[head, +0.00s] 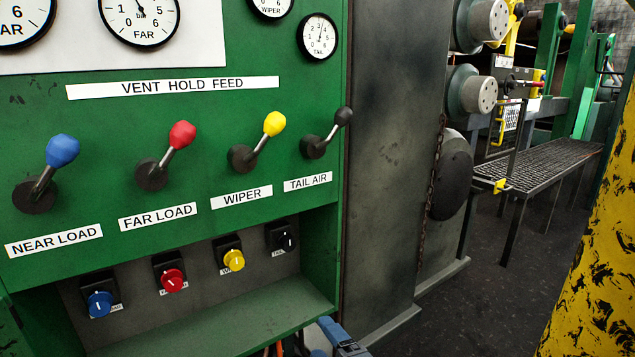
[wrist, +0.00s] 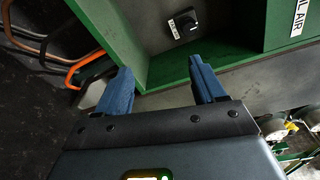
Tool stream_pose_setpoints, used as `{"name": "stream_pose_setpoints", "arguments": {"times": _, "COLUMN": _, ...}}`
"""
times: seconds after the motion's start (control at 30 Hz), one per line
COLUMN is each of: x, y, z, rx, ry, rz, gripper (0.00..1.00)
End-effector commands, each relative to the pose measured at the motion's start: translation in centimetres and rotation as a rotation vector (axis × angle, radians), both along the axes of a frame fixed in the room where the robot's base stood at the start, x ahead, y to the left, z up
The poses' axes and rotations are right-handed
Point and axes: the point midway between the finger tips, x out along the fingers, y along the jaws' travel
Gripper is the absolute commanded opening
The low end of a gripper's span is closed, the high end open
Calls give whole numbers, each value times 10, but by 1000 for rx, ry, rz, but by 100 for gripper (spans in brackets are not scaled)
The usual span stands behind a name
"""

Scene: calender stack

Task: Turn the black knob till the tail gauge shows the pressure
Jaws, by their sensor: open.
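The black knob (head: 287,241) sits at the right end of a row of knobs in the recess below the levers. Its white pointer mark looks about upright in the head view. It also shows in the wrist view (wrist: 185,26), beyond my fingertips, with a white label beside it. The tail gauge (head: 318,38) is a small round white dial at the upper right of the green panel; its needle points up, near 3. My gripper (wrist: 160,75) has two blue fingers spread apart with nothing between them, short of the knob. Part of it (head: 335,335) shows at the bottom of the head view.
Blue (head: 99,303), red (head: 172,280) and yellow (head: 233,260) knobs share the recess. A green ledge (head: 230,315) runs below them. Levers stick out above, the black-tipped tail air lever (head: 330,130) nearest. Orange and grey hoses (wrist: 70,60) hang beside the cabinet.

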Motion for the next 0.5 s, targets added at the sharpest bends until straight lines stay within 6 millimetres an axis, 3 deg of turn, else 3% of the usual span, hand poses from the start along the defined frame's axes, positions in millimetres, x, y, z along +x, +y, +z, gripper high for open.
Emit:
{"name": "stream_pose_setpoints", "arguments": {"times": 0.27, "x": -67, "y": -56, "z": -44, "rx": -243, "ry": -40, "rz": -79, "gripper": 69}}
{"name": "stream_pose_setpoints", "arguments": {"times": 0.5, "x": -166, "y": -119, "z": -71, "rx": -584, "ry": -97, "rz": -149, "gripper": 69}}
